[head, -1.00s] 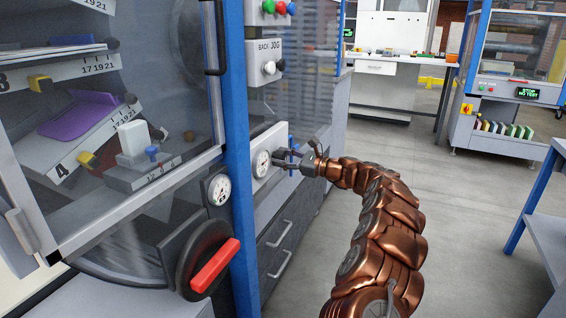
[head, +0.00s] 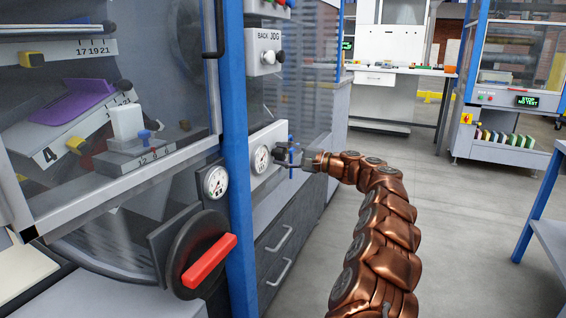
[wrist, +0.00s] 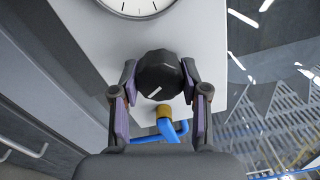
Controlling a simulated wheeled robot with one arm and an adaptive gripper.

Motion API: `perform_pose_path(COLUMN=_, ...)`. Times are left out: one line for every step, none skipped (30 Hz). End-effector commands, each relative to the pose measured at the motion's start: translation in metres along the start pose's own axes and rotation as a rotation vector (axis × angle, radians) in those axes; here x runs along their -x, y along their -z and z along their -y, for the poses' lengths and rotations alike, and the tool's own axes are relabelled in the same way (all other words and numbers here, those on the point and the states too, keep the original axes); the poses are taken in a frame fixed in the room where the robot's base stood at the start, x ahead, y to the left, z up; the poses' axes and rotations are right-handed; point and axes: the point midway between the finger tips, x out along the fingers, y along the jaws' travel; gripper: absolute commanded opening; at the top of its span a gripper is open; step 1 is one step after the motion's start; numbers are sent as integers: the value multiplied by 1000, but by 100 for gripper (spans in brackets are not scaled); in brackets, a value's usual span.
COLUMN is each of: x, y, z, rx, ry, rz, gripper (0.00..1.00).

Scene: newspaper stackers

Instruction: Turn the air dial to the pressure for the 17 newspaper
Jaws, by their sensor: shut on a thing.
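The air dial (wrist: 158,80) is a black faceted knob with a white mark, on a pale panel (wrist: 75,17). In the wrist view the mark is on the lower part of its face, slanting toward lower left. My gripper (wrist: 160,74) is shut on the dial, one finger on each side. In the head view my gripper (head: 284,157) is at the panel and hides most of the dial. A round white gauge (head: 262,159) sits left of it. Only the lower part of that gauge (wrist: 138,6) shows in the wrist view; its needle cannot be read.
A blue pipe with a brass fitting (wrist: 165,120) runs just below the dial. A second gauge (head: 216,182) and a red-handled rotary switch (head: 208,260) are left of the blue post (head: 238,130). Drawers (head: 280,240) are below.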

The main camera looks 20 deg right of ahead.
Motion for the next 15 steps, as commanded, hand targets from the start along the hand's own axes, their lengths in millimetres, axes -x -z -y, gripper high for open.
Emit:
perform_pose_path(x=0, y=1, z=-4, rx=46, ry=1, rz=0, gripper=10)
perform_pose_path(x=0, y=1, z=-4, rx=74, ry=1, rz=1, gripper=10)
perform_pose_path(x=0, y=1, z=-3, rx=112, ry=1, rz=2, gripper=10)
perform_pose_path(x=0, y=1, z=-3, rx=142, ry=1, rz=2, gripper=10)
perform_pose_path(x=0, y=1, z=-3, rx=171, ry=0, rz=3, gripper=10)
perform_pose_path(x=0, y=1, z=-2, rx=209, ry=0, rz=3, gripper=10)
perform_pose_path(x=0, y=1, z=-2, rx=239, ry=0, rz=4, gripper=10)
perform_pose_path(x=0, y=2, z=-2, rx=267, ry=0, rz=4, gripper=10)
perform_pose_path(x=0, y=2, z=-2, rx=304, ry=0, rz=5, gripper=10)
perform_pose_path(x=0, y=2, z=-2, rx=332, ry=-1, rz=5, gripper=10)
perform_pose_path(x=0, y=2, z=-2, rx=360, ry=-1, rz=6, gripper=10)
perform_pose_path(x=0, y=2, z=-3, rx=397, ry=-2, rz=6, gripper=10)
perform_pose_path(x=0, y=2, z=-3, rx=426, ry=-2, rz=7, gripper=10)
perform_pose_path(x=0, y=2, z=-2, rx=455, ry=-3, rz=7, gripper=10)
perform_pose_path(x=1, y=2, z=-2, rx=493, ry=-3, rz=7, gripper=10)
